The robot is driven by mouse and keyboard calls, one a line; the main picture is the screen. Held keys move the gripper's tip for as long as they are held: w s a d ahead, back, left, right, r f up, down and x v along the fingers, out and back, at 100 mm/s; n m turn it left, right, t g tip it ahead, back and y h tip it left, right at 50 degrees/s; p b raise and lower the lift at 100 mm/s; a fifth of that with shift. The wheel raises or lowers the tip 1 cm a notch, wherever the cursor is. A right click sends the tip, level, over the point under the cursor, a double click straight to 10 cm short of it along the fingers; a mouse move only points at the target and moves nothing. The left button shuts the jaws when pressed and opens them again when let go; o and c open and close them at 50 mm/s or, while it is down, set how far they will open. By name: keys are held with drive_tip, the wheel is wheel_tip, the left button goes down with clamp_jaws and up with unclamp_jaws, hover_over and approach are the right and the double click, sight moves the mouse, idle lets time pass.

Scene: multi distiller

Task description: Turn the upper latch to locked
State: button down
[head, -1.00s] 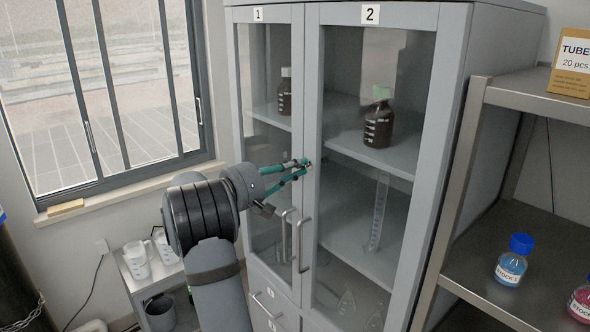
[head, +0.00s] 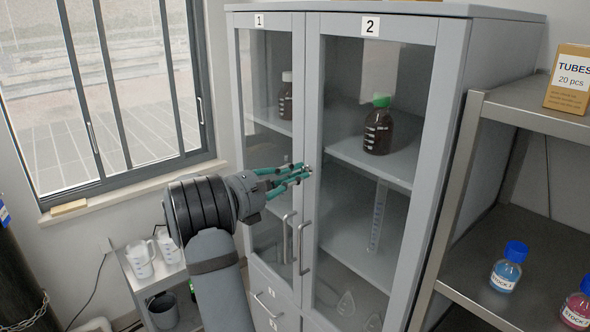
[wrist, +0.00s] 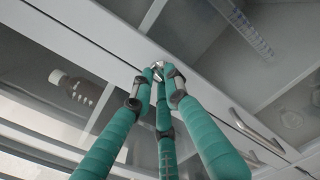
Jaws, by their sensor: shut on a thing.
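The grey cabinet (head: 452,130) has two glass doors marked 1 and 2. The upper latch (head: 307,168) is a small metal piece on the frame where the doors meet, above the two door handles. My gripper (head: 305,170) has teal fingers and is shut on the latch. In the wrist view the fingertips (wrist: 160,73) close around the latch (wrist: 157,66) on the pale door frame. The fingers hide most of it, so I cannot tell its exact turn angle.
Two vertical handles (head: 304,248) sit below the latch. Behind the glass stand brown bottles (head: 378,130) and a cylinder (head: 377,215). A metal shelf (head: 490,200) with stock bottles is at right. A small cart (head: 140,283) stands at lower left, below the window.

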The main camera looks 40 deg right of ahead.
drive_tip(key=shift+n+p, duration=0.6)
drive_tip(key=shift+n, duration=0.6)
drive_tip(key=c, duration=1.7)
unclamp_jaws()
drive_tip(key=a, duration=1.2)
drive_tip(key=shift+s, duration=0.1)
drive_tip(key=shift+d, duration=0.1)
